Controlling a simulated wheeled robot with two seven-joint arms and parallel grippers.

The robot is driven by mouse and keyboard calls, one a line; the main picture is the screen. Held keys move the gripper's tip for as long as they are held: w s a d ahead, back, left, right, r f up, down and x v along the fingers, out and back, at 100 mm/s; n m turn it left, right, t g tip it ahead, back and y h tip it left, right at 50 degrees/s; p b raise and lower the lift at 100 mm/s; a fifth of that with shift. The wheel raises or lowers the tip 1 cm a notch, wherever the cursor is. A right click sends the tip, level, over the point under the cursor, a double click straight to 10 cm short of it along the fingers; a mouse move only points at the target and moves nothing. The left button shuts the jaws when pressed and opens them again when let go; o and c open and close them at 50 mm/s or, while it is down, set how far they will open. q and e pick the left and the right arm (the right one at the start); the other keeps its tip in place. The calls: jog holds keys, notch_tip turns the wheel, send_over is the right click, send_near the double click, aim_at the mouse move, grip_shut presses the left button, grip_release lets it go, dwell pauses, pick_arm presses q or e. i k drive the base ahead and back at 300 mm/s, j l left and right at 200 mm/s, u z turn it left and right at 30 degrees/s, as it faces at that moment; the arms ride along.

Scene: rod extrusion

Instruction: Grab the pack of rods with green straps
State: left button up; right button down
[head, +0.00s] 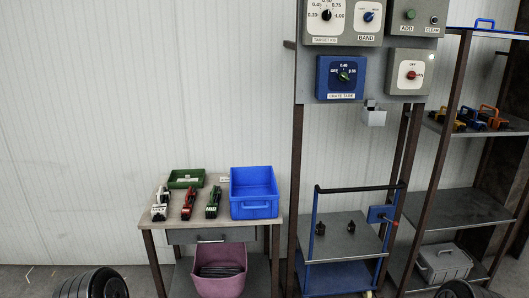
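No pack of rods with green straps can be clearly made out. A small green-and-black item (213,203) lies on the table (150,217) at the lower left. A red-and-black item (188,204) and a white-and-black item (160,206) lie to its left. All are too small to tell whether they are rod packs or tools. A purple bin (220,282) below the table holds something dark that I cannot identify.
A green tray (186,178) and a blue crate (252,209) stand on the table. A blue-railed cart (340,277) stands right of it, below control boxes (342,78). The rack (455,203) at right holds yellow, blue and orange items (488,118) and a grey box (443,264).

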aim_at(212, 209)
jog(key=i, duration=1.7)
jog(key=z, duration=0.35)
